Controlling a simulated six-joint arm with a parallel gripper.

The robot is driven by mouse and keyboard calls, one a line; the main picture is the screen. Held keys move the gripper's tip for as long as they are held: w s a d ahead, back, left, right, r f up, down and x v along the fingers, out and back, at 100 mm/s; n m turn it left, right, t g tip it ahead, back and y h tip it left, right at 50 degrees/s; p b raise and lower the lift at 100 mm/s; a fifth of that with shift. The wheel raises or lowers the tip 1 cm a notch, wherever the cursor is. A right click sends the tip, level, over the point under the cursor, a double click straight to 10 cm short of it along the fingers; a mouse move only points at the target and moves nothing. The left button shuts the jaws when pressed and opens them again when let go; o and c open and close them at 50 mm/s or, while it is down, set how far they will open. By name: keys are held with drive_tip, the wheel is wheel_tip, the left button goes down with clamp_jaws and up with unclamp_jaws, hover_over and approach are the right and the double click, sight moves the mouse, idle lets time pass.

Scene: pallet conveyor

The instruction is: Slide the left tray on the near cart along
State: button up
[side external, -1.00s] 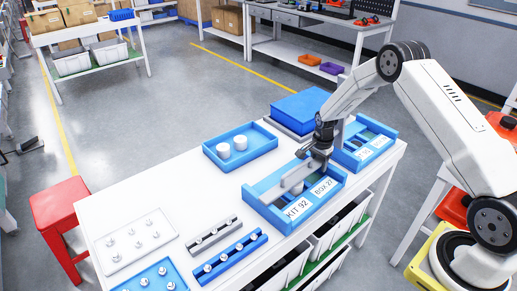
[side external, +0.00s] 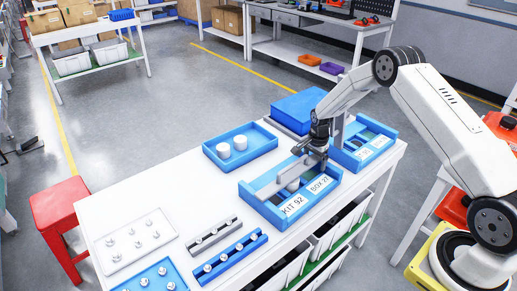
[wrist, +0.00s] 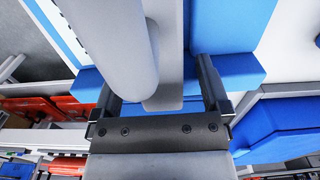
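The blue tray labelled KIT 92 and BOX 27 (side external: 268,207) lies at the front edge of the white cart top (side external: 160,190). It holds a grey upright bar (side external: 292,172) and a pale rounded part beside it. My gripper (side external: 315,152) is down at the tray's far right end. In the wrist view my gripper's two dark fingers (wrist: 160,92) stand wide apart. The grey bar (wrist: 163,95) lies between them, with gaps on both sides. Blue tray wall shows behind the fingers. I cannot tell where the fingers touch the tray.
A second labelled blue tray (side external: 343,160) sits close to the right. A blue tray with two white cups (side external: 212,155) and a blue box (side external: 300,108) stand behind. Grey and blue strips (side external: 230,257) and a white plate with pegs (side external: 120,256) lie left, with bare cart top between.

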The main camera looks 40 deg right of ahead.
drive_tip(key=shift+r, duration=0.15)
drive_tip(key=shift+r, duration=3.8)
drive_tip(key=shift+s+a+r, duration=0.15)
drive_tip(key=shift+a+r, duration=0.1)
drive_tip(key=shift+a, duration=0.05)
drive_tip(key=s+a+r+n+t, duration=0.1)
drive_tip(key=s+a+r+n, duration=0.4)
drive_tip(key=s+a+n, duration=0.3)
drive_tip(key=s+a+r+n+t, duration=0.1)
drive_tip(key=s+a+r+n, duration=0.4)
drive_tip(key=s+a+n, duration=0.4)
drive_tip(key=shift+s+a+r+t, duration=0.2)
drive_tip(key=shift+s+a+t, duration=0.15)
drive_tip(key=shift+s, duration=2.05)
